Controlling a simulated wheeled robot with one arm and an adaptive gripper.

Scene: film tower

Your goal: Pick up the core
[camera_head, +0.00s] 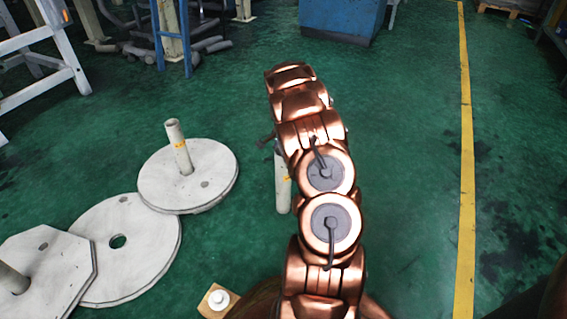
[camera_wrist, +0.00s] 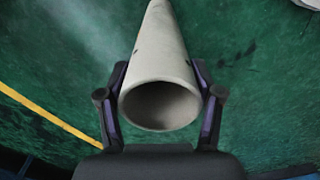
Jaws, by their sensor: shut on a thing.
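The core, a pale grey hollow tube, fills the middle of the wrist view (camera_wrist: 160,58), with its open end towards the camera. My gripper (camera_wrist: 160,82) is shut on it, one dark finger on each side near that end. In the head view the core (camera_head: 284,190) shows as a light upright tube just left of my arm. Its top is partly hidden by the arm and the gripper. I cannot tell whether its lower end touches the floor.
A round plate (camera_head: 213,178) with an upright tube (camera_head: 179,148) lies to the left. Near it are a plate with a hole (camera_head: 150,240) and an angular plate (camera_head: 60,262) with a tube. A small wooden block (camera_head: 207,305) is at the front. Green floor right of my arm is clear.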

